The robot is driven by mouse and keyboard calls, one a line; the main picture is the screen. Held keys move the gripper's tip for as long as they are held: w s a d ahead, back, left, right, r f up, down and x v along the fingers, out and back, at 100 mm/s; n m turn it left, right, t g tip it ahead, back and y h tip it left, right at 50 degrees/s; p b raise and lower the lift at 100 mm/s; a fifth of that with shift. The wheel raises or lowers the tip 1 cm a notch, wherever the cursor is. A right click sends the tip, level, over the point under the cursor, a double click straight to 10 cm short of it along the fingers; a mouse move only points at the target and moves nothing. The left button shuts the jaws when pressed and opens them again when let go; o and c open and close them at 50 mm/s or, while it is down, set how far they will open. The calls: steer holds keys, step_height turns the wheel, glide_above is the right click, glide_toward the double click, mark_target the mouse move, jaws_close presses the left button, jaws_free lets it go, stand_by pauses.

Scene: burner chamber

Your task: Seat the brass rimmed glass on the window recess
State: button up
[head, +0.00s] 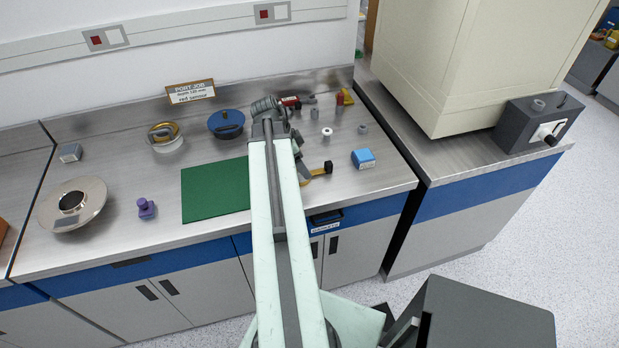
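A round piece with a brass-coloured rim (163,131) sits on a pale round base at the back left of the steel bench; I take it for the brass rimmed glass. A wide metal disc with a dark round opening (72,203) lies at the left of the bench; it may hold the window recess, but I cannot tell for sure. My gripper (268,108) is at the far end of my pale green arm, over the back middle of the bench, to the right of the brass-rimmed piece and apart from it. Its fingers are too small and covered to read.
A blue round-lidded piece (226,122) stands between my gripper and the brass rim. A green mat (215,191), purple block (147,209), blue box (363,159) and several small fittings lie about. A sign (191,92) stands behind.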

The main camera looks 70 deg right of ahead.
mark_target(311, 171)
steer(key=b+x, duration=0.4)
steer(key=x, duration=0.1)
steer(key=shift+d, duration=0.25)
steer(key=shift+r, duration=0.15)
jaws_close()
